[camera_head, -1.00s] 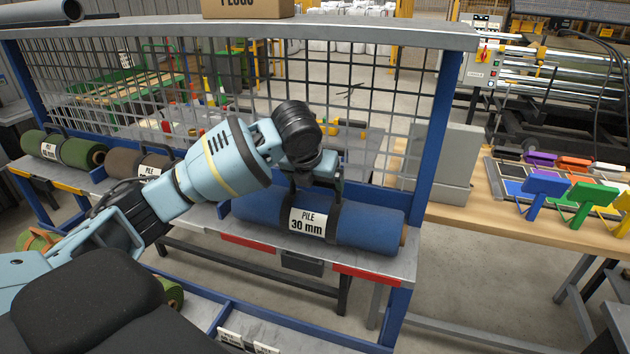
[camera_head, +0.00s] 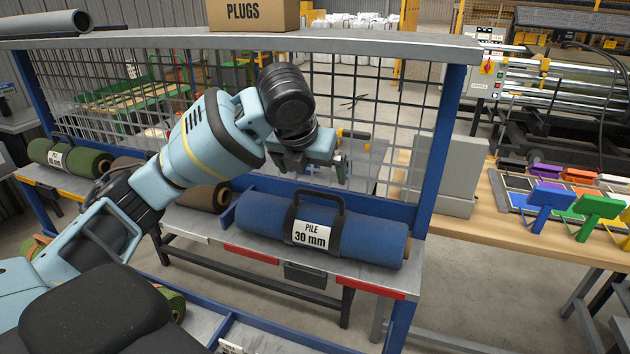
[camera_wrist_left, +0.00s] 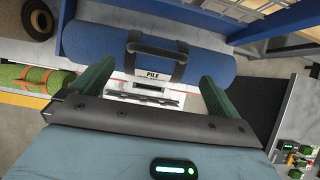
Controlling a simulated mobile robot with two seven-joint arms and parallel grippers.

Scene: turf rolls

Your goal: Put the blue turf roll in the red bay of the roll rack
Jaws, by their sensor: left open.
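The blue turf roll (camera_head: 365,232) lies on the rack shelf in the bay whose front edge carries red strips (camera_head: 368,281). Its black strap with a raised handle (camera_head: 322,199) and a "PILE 30 mm" label face the front. My left gripper (camera_head: 322,172) is above and behind the roll's handle in the head view, apart from it. In the left wrist view the open, empty fingers (camera_wrist_left: 155,85) point toward the roll (camera_wrist_left: 100,48) and its handle (camera_wrist_left: 157,46). My right gripper is not in view.
A brown roll (camera_head: 205,196) and a green roll (camera_head: 70,157) lie in bays to the left. A wire mesh back (camera_head: 385,110) stands behind the shelf, with a blue post (camera_head: 443,150) at the right. A box marked PLUGS (camera_head: 253,15) sits on the top shelf.

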